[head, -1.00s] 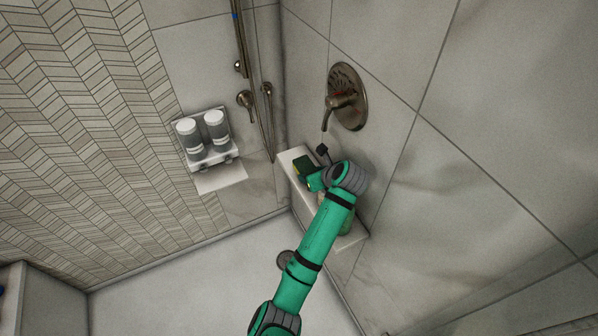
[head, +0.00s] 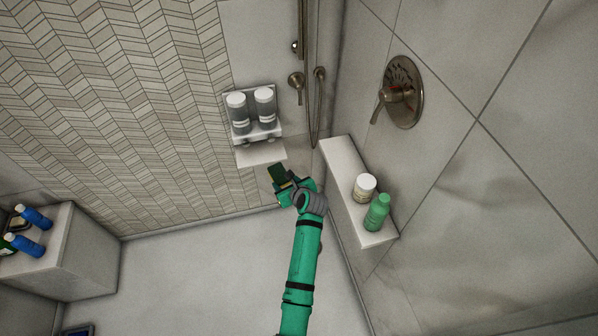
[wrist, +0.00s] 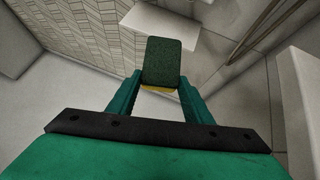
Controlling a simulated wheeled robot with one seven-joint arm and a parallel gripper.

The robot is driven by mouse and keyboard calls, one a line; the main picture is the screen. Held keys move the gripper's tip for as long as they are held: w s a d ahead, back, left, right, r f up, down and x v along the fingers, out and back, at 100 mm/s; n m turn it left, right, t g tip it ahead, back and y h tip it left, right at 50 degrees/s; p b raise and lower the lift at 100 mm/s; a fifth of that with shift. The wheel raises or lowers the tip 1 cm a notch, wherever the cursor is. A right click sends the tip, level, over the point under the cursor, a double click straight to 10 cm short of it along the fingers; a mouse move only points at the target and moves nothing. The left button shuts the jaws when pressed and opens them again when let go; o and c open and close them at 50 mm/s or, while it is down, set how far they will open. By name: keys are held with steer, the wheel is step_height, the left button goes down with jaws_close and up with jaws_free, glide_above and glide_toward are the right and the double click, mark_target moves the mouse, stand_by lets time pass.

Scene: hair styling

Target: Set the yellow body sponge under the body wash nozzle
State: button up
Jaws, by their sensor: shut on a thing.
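The body sponge (wrist: 161,62) is held upright between the two fingers of my gripper (wrist: 160,85). A dark green face covers most of it, with a strip of yellow showing at its lower edge. In the head view the sponge (head: 278,173) shows as a small dark green block at the tip of my gripper (head: 284,184). The body wash dispenser (head: 253,113) has two grey bottles with white caps on a wall rack. My gripper is below and slightly right of it in the picture. The nozzles are too small to tell apart.
A white ledge (head: 261,154) juts out just under the dispenser and looks bare; it also shows in the wrist view (wrist: 150,22). The right shelf (head: 342,160) holds a white jar (head: 364,187) and a green bottle (head: 377,213).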

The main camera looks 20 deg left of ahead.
mark_target(279, 167)
steer(key=shift+s+a+f, duration=0.1)
steer(key=shift+a+f, duration=0.05)
steer(key=shift+f, duration=0.1)
steer(key=shift+w+a+f, duration=0.1)
steer(key=shift+w+a, duration=0.1)
steer(key=shift+w+a+f, duration=0.2)
steer(key=shift+w+a, duration=0.65)
steer(key=shift+w, duration=0.35)
steer(key=shift+w+a+f, duration=0.25)
steer(key=shift+w+a, duration=0.6)
steer(key=shift+w, duration=0.4)
steer(key=shift+w+a+f, duration=0.2)
steer(key=shift+w+a, duration=0.65)
steer(key=shift+w, duration=0.35)
steer(key=shift+w+a+f, duration=0.1)
steer(key=shift+w+a, duration=0.5)
steer(key=shift+w, duration=0.25)
steer(key=shift+w+a+f, duration=0.1)
steer(key=shift+w+a, duration=0.55)
steer(key=shift+w, duration=0.2)
steer(key=shift+w+a+f, duration=0.1)
steer(key=shift+w+a, duration=0.5)
steer(key=shift+w, duration=0.25)
steer(key=shift+f, duration=0.55)
steer(key=o, duration=0.9)
